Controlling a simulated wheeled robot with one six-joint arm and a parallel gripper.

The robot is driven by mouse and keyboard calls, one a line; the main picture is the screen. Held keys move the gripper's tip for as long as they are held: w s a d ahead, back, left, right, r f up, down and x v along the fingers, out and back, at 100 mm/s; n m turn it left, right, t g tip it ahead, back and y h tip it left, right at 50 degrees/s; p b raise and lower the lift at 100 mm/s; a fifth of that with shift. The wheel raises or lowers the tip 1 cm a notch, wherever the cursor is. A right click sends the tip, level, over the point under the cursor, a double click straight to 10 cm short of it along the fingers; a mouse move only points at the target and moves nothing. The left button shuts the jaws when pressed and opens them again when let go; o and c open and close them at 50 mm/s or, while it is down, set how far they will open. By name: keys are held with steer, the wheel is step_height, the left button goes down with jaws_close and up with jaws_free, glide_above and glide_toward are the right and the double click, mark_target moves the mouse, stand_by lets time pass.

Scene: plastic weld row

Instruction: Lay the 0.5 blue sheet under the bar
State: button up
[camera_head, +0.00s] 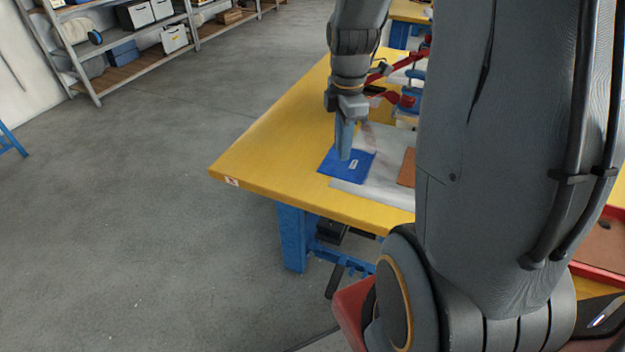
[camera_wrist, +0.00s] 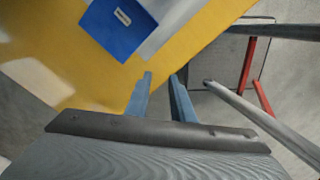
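The blue sheet (camera_head: 346,165) carries a small white label and lies flat on the yellow table, partly over the pale grey mat. It also shows in the wrist view (camera_wrist: 117,28), beyond my fingertips. My gripper (camera_head: 345,150) points down and overlaps the sheet in the head view; the wrist view shows it apart from the sheet. In the wrist view my gripper (camera_wrist: 161,76) has its two blue-grey fingers apart with nothing between them. A bench tool with red levers (camera_head: 402,99) and blue parts stands behind; my arm hides much of it, and I cannot make out the bar clearly.
The pale grey mat (camera_head: 345,190) bears a brown sheet (camera_head: 407,168), partly hidden by my arm. The yellow table (camera_head: 262,160) is clear on its left side. Shelves with bins (camera_head: 140,62) stand far back left. Grey floor is open at left.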

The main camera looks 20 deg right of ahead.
steer(key=s+a+m, duration=0.9)
steer(key=a+m, duration=0.3)
steer(key=m, duration=0.3)
steer(key=shift+s+a+r+m, duration=0.3)
steer(key=shift+a+r+m, duration=0.05)
steer(key=shift+r+m, duration=0.1)
steer(key=shift+c, duration=0.2)
